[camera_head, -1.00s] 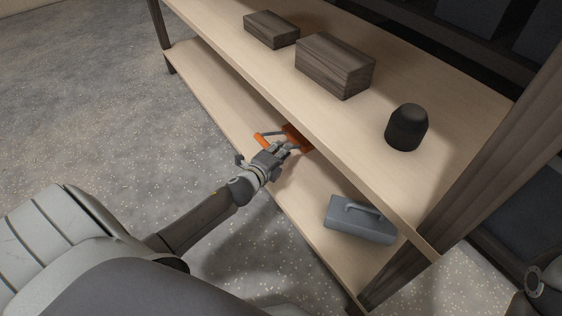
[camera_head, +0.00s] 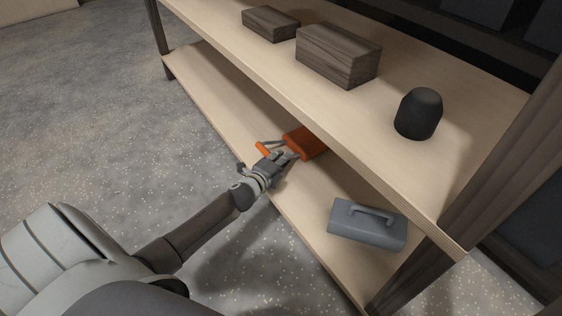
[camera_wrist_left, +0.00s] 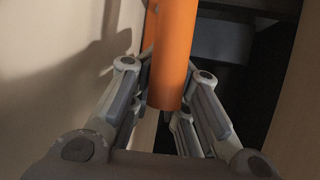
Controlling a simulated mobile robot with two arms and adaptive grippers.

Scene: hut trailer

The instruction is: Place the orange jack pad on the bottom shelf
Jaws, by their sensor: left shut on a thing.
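The orange jack pad (camera_head: 307,141) is a blocky orange piece with grey rods and an orange grip. It is at the bottom shelf (camera_head: 212,108), partly hidden by the upper shelf's front edge. I cannot tell whether it touches the board. My left gripper (camera_head: 279,157) reaches in over the bottom shelf's front edge and is shut on the jack pad. In the left wrist view, an orange cylindrical part (camera_wrist_left: 174,60) of it stands between the fingers of my gripper (camera_wrist_left: 164,108). My right gripper is out of view.
A grey toolbox (camera_head: 367,229) with a handle stands on the bottom shelf, right of the jack pad. The upper shelf (camera_head: 350,125) carries two dark wooden blocks (camera_head: 338,55) (camera_head: 270,22) and a black rounded object (camera_head: 418,113). The bottom shelf's left part is clear.

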